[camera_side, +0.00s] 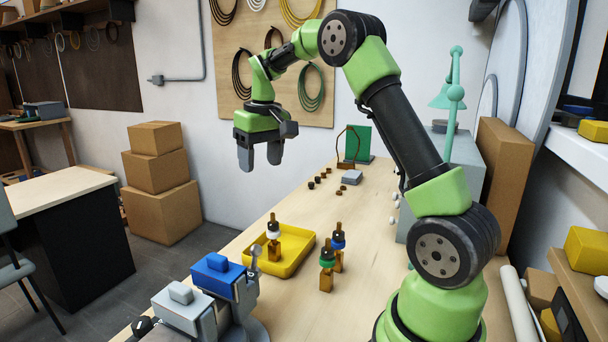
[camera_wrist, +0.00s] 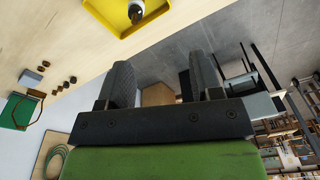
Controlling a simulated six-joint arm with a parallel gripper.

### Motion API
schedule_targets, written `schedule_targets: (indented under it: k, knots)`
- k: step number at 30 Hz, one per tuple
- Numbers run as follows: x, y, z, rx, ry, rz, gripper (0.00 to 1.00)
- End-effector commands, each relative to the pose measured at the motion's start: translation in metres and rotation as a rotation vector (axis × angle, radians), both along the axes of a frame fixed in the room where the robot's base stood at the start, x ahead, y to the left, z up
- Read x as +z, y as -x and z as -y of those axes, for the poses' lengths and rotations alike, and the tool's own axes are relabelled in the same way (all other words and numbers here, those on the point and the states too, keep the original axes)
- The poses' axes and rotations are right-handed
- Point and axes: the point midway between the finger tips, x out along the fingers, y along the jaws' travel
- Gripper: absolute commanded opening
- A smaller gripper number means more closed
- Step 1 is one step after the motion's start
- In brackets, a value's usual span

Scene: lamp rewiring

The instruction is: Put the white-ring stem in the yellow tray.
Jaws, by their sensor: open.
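The white-ring stem (camera_side: 273,234), brown with a black section and a dark tip, stands upright inside the yellow tray (camera_side: 297,256). The wrist view shows the tray (camera_wrist: 112,22) at the top edge, with the stem (camera_wrist: 136,12) inside it. My gripper (camera_side: 260,156) is raised above and beyond the tray, apart from the stem. Its two fingers point down in the side view, spread with nothing between them; they also show in the wrist view (camera_wrist: 162,80).
A blue-ring stem (camera_side: 338,243) and a green-ring stem (camera_side: 327,264) stand right of the tray. A vise-like fixture with a blue block (camera_side: 215,275) and a grey block (camera_side: 183,306) is in front. Several small parts and a green panel (camera_side: 357,143) are farther back.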

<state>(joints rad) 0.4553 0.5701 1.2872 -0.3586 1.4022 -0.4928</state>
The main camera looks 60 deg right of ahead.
Motion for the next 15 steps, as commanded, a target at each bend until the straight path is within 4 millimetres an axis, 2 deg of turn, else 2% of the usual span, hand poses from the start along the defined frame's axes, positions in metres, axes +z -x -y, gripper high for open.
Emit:
schedule_targets:
  k: [1,6,10,15]
  knots:
    - [0.02,0.008,-0.021,0.014,0.006,0.043,0.59]
    - [0.064,0.049,-0.086,0.03,-0.007,0.186,0.59]
    - [0.08,0.091,-0.128,0.037,-0.038,0.295,0.59]
    - [0.078,0.149,-0.166,0.042,-0.099,0.421,0.59]
